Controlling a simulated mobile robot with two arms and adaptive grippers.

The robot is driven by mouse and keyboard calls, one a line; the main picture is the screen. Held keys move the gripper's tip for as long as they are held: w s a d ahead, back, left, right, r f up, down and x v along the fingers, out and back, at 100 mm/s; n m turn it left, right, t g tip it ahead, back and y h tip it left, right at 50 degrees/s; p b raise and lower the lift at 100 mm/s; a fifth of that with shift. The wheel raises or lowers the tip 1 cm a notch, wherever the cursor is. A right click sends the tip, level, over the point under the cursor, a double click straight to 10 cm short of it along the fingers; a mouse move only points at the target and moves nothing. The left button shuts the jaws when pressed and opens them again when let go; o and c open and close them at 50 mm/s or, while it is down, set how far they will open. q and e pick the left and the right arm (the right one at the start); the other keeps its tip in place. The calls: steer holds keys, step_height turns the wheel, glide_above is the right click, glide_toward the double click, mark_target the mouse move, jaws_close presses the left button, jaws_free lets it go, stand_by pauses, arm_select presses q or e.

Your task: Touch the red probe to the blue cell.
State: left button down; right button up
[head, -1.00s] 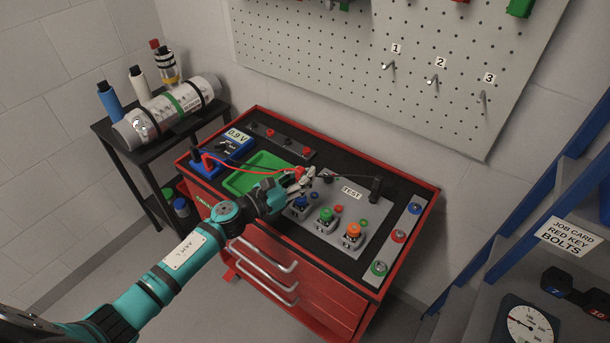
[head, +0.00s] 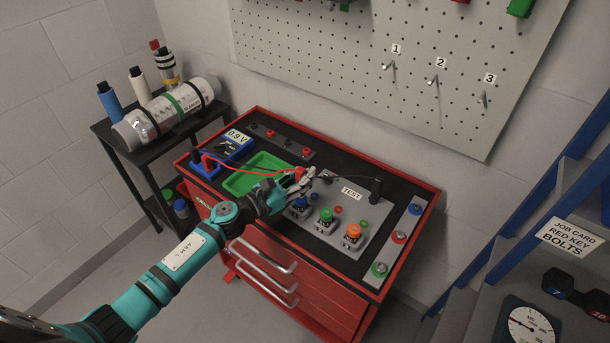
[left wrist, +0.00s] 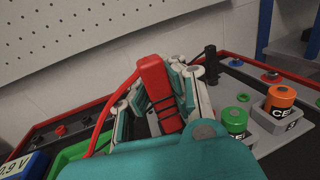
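My left gripper (head: 305,181) is shut on the red probe (head: 299,173), above the back left of the grey TEST board. In the left wrist view, the red probe (left wrist: 157,88) stands between the fingers with a red lead running from it. The blue cell (head: 301,201) sits in a holder on the board, just below my fingers in the head view. It is hidden in the left wrist view. The probe's tip is hidden, so I cannot tell whether it touches the cell. My right gripper is not in view.
A green cell (head: 326,214) and an orange cell (head: 353,230) stand beside the blue one. A black post (head: 376,188) rises behind them. A meter (head: 237,138) reading about 0.9 V and a green tray (head: 240,183) lie left. A pegboard (head: 340,70) hangs behind.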

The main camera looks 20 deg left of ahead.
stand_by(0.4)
arm_select(q)
steer(key=shift+f+b, duration=0.4)
steer(key=shift+b, duration=0.3)
stand_by(0.7)
steer(key=shift+f, duration=0.1)
stand_by(2.0)
steer(key=shift+r+p, duration=1.9)
steer(key=shift+r, duration=0.7)
